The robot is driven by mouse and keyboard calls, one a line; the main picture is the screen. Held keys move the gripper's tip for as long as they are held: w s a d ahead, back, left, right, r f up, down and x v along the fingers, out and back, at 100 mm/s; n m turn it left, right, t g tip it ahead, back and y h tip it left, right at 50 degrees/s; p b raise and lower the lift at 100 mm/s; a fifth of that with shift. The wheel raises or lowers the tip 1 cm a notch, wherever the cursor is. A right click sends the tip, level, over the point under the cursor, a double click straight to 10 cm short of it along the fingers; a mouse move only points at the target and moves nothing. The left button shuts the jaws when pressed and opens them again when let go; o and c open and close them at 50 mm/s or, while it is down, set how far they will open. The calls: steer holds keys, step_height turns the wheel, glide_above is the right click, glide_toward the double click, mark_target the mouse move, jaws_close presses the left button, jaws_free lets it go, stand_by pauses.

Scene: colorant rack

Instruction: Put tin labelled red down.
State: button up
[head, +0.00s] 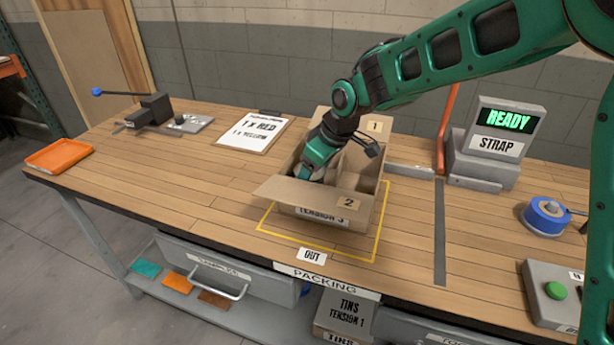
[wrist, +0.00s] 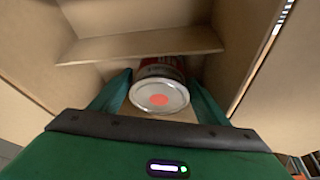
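The tin (wrist: 160,96) shows in the wrist view, with a pale metal lid, a red-orange dot on it and a dark red side. My gripper (wrist: 160,84) has one green finger along each side of the tin and looks shut on it. In the head view my gripper (head: 314,172) reaches down into the open cardboard box (head: 333,222), which hides the tin there. The tin is inside the box, beside a cardboard divider (wrist: 140,46). Whether its base touches the box floor is hidden.
The box stands on the wooden bench (head: 215,180) within a yellow outline (head: 376,240), flaps open. A clipboard (head: 253,134) reads "1 x RED". A strap machine (head: 485,145) shows READY at right. An orange tray (head: 60,156) lies at the left end.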

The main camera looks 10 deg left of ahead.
steer(key=v, duration=1.2)
steer(key=shift+r, duration=0.1)
